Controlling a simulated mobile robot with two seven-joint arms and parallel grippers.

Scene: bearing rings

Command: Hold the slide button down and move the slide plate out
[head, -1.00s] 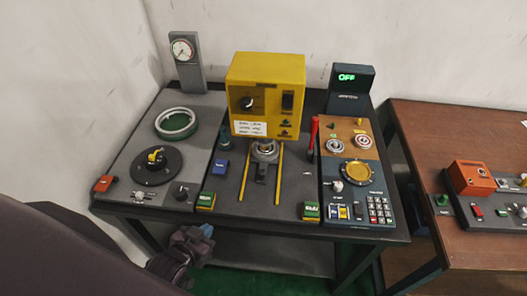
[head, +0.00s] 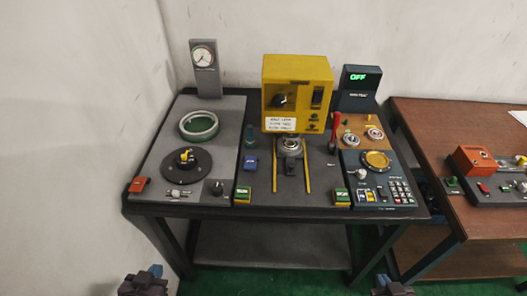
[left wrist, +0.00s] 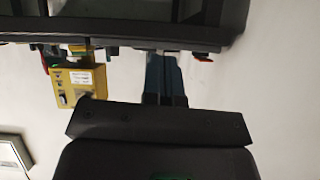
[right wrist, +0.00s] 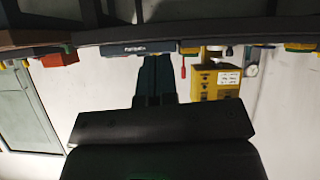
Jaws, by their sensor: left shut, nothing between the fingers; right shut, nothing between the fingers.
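A dark slide plate (head: 290,168) lies between two yellow rails in front of the yellow box, with a metal ring (head: 290,146) at its back end. Green-and-yellow buttons stand left (head: 242,193) and right (head: 341,196) of the rails, and a blue button (head: 250,162) sits further back; their labels are too small to read, so I cannot tell which is the slide button. My left gripper (head: 155,270) and right gripper (head: 381,280) are low in front of the bench, apart from everything. Both are shut and empty, as their blue fingers show in the left wrist (left wrist: 165,78) and right wrist (right wrist: 155,80) views.
The yellow box (head: 298,95) stands behind the rails. A grey panel with a green-lined ring (head: 199,125) is at left. A brown table (head: 440,130) adjoins at right.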

